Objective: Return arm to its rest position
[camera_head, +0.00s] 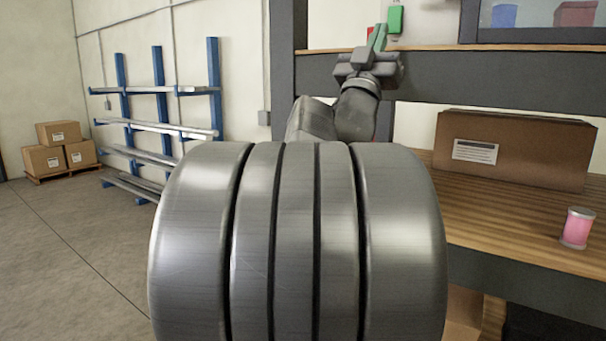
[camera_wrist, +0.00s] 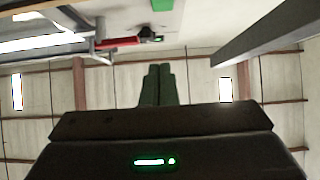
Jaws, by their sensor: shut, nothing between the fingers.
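My gripper (camera_head: 378,36) shows in the head view at the upper middle, at the end of my raised grey arm. Its dark green fingers point up, in front of the shelf edge of the workbench. In the wrist view my gripper (camera_wrist: 158,68) has its two fingers side by side, shut with nothing between them. Large parts of my own arm fill the middle of the head view and hide what lies behind them.
A workbench (camera_head: 470,222) stands at the right, with a brown cardboard box (camera_head: 515,150) and a pink spool-like item (camera_head: 577,228) on it. A green object (camera_head: 395,19) is just behind my gripper. A blue rack (camera_head: 160,95) stands left. The floor (camera_head: 60,250) at left is clear.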

